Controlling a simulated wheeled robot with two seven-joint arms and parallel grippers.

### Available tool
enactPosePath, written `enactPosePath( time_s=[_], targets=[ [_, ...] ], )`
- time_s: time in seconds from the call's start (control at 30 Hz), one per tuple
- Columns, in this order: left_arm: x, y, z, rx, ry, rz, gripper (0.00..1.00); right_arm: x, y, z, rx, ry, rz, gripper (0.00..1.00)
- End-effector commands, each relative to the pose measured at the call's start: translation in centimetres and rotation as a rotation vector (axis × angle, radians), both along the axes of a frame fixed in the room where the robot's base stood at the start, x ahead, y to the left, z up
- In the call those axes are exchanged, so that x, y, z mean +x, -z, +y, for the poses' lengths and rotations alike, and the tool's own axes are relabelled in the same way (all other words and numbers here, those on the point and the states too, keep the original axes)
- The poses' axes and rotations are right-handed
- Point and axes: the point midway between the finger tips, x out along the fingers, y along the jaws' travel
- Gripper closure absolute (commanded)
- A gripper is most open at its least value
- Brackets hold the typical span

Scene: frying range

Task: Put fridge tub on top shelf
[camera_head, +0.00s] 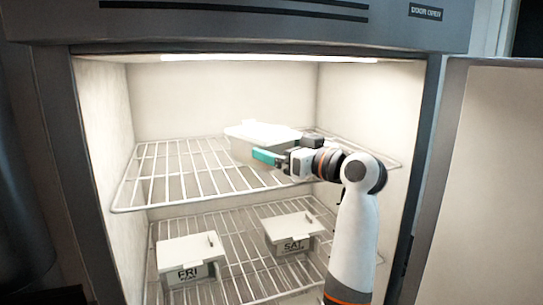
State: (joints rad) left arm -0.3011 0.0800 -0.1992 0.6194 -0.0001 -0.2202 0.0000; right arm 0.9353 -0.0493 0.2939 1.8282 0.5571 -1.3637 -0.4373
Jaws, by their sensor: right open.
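A white lidded tub (258,134) sits on the top wire shelf (160,172) of the open fridge, towards the back and right of centre. My right gripper (268,158) is at the tub's near right side, with a teal finger close to its front wall. It is open. Whether a finger touches the tub is hard to tell, and part of the tub is hidden behind the gripper. My left gripper is not in view.
On the lower wire shelf (240,276) stand a tub marked FRI (187,258) and a tub marked SAT (291,234). The fridge door (495,180) stands open at the right. The left part of the top shelf is clear.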

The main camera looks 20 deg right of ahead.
Motion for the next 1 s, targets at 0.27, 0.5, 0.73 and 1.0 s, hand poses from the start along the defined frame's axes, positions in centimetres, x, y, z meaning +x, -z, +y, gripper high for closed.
enactPosePath(
  time_s=[0.27, 0.5, 0.73, 1.0],
  targets=[
    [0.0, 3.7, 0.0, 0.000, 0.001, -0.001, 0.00, -5.3, 0.4, -2.4, -0.003, 0.004, -0.003, 0.00],
    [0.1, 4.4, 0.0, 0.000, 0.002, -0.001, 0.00, -7.1, 0.1, -3.2, 0.000, 0.002, -0.001, 0.00],
    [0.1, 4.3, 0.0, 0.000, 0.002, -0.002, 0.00, -7.2, 0.0, -3.3, 0.001, 0.000, 0.000, 0.00],
    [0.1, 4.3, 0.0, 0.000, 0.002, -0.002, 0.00, -7.2, 0.0, -3.2, 0.001, 0.001, 0.000, 0.00]
  ],
)
